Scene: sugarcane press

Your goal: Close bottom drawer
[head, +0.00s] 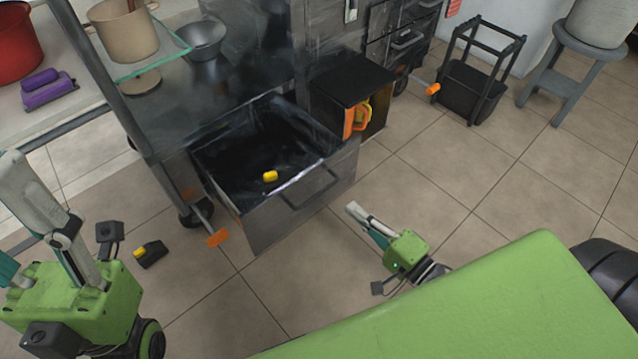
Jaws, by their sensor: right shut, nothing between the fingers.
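The bottom drawer (225,187) is pulled out from the dark metal press unit, and its open top shows a dark interior. Its front panel (290,220) faces the lower right and has a bar handle (309,203). A small yellow item (270,176) shows inside the drawer opening. My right gripper (354,209) is shut and empty, to the right of the drawer front, with its tips pointing toward it and a visible gap between. My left gripper (30,195) is at the left edge, away from the drawer; its fingertips are not clear.
An open dark compartment with an orange item (356,119) stands right of the drawer. A black frame cart (475,85) and grey stool (565,70) stand at the upper right. An orange-tipped bar (217,238) sticks out left of the drawer. Tiled floor before the drawer is mostly clear.

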